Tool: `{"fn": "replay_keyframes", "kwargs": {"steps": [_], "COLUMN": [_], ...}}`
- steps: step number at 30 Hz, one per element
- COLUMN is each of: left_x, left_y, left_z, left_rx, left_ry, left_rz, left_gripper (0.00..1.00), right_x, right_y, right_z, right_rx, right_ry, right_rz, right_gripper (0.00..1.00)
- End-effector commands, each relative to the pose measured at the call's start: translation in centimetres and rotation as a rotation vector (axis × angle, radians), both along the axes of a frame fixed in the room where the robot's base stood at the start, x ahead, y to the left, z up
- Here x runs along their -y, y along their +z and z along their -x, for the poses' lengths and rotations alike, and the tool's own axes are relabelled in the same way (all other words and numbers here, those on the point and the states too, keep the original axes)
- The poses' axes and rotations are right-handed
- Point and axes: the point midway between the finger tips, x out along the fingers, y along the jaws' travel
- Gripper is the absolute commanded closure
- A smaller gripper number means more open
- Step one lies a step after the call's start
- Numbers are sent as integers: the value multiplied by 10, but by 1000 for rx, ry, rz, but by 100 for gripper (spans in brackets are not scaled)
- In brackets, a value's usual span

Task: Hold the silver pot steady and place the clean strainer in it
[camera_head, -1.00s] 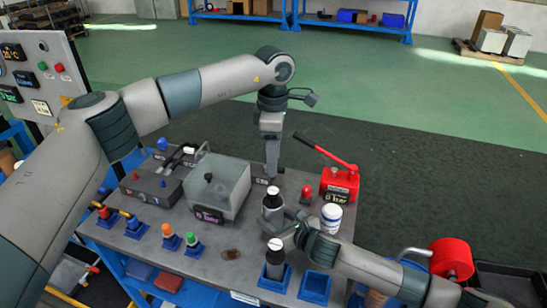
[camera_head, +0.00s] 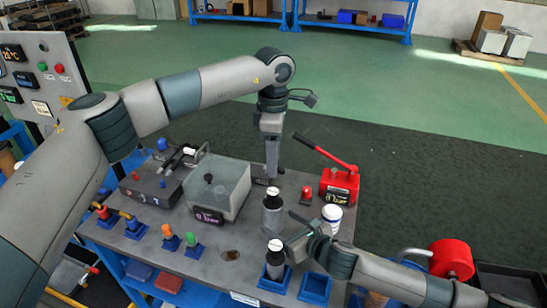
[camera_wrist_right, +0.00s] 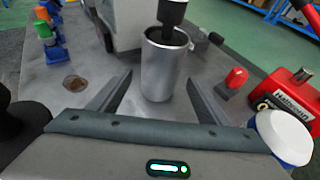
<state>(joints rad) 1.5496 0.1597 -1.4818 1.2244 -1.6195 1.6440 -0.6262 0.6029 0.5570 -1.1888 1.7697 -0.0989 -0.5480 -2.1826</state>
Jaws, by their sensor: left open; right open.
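The silver pot (camera_wrist_right: 163,72) stands upright on the bench, and it also shows in the head view (camera_head: 272,222). A dark piece with a white top (camera_head: 272,192), likely the strainer, sits at the pot's mouth; the right wrist view shows its dark body (camera_wrist_right: 171,14) reaching into the rim. My right gripper (camera_wrist_right: 158,95) is open, its fingers spread on either side of the pot with gaps. My left gripper (camera_head: 271,178) points down just behind and above the white top; its fingertips are partly hidden. A similar dark, white-topped piece (camera_head: 275,262) stands in a blue holder.
An empty blue holder (camera_head: 315,288) is at the bench front. A white-lidded container (camera_head: 332,214), a red pump (camera_head: 339,184) and a small red piece (camera_head: 306,194) stand to the right. A clear-covered box (camera_head: 220,190) is on the left.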

Motion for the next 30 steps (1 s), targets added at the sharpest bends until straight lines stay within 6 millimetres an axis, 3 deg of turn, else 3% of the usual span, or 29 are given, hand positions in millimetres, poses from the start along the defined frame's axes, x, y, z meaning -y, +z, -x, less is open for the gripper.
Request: {"fn": "replay_keyframes", "kwargs": {"steps": [6, 12, 30], "left_x": [0, 0, 0], "left_y": [0, 0, 0], "left_z": [0, 0, 0], "left_rx": [0, 0, 0], "left_ry": [0, 0, 0], "left_rz": [0, 0, 0], "left_gripper": [56, 56, 56], "right_x": [22, 34, 37], "right_y": [14, 24, 26], "right_z": [30, 47, 52], "right_rx": [0, -1, -2], "right_ry": [1, 1, 1], "right_rz": [1, -1, 0], "right_gripper": [29, 29, 29]}}
